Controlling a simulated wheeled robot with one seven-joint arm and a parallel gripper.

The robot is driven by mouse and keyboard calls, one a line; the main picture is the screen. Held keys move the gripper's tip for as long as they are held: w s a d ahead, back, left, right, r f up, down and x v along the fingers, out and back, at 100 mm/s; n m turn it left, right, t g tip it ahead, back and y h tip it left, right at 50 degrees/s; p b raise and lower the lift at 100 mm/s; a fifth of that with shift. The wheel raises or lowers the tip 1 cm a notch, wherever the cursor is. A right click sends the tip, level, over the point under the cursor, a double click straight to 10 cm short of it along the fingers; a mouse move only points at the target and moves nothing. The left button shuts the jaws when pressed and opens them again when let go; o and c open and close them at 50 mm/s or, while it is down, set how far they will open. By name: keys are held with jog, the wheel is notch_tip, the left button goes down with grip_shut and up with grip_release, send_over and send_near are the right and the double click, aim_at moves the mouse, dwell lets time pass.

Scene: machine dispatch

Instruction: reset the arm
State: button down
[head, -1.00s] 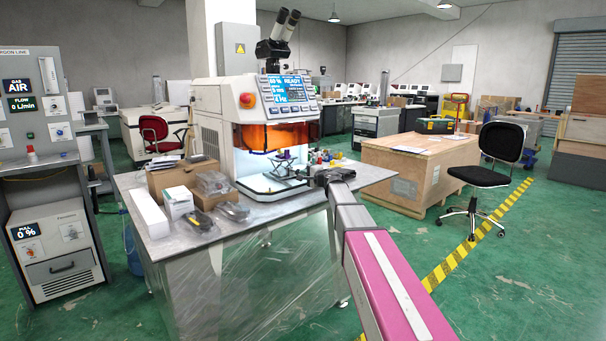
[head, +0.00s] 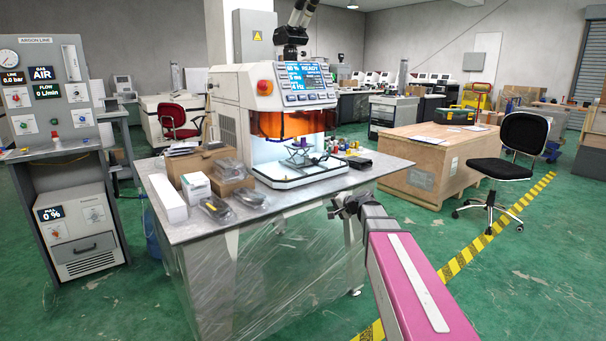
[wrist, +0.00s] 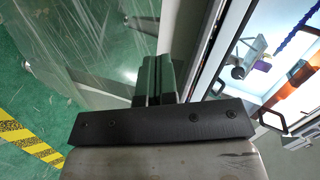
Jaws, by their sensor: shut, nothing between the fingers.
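My arm with its pink link reaches in from the bottom right of the head view. My gripper (head: 337,208) is at the near right edge of the metal workbench (head: 290,202), in front of the laser welding machine (head: 235,105). In the wrist view my gripper (wrist: 153,72) shows two dark fingers side by side, shut with nothing held between them. The wrist view also shows the bench side and, at right, part of the machine's lit chamber.
Boxes (head: 196,187) and bagged parts (head: 215,209) lie on the bench's left. A wooden crate (head: 425,165) and a black chair (head: 500,168) stand at right. A gas panel (head: 50,110) stands at left.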

jog(key=s+d+f+n+g+h, duration=0.3)
jog(key=s+f, duration=0.7)
jog(key=s, duration=0.4)
jog(key=s+d+f+n+g+h, duration=0.3)
jog(key=s+f+g+h, duration=0.3)
jog(key=s+f, duration=0.4)
jog(key=s, duration=0.4)
jog(key=shift+s, duration=0.3)
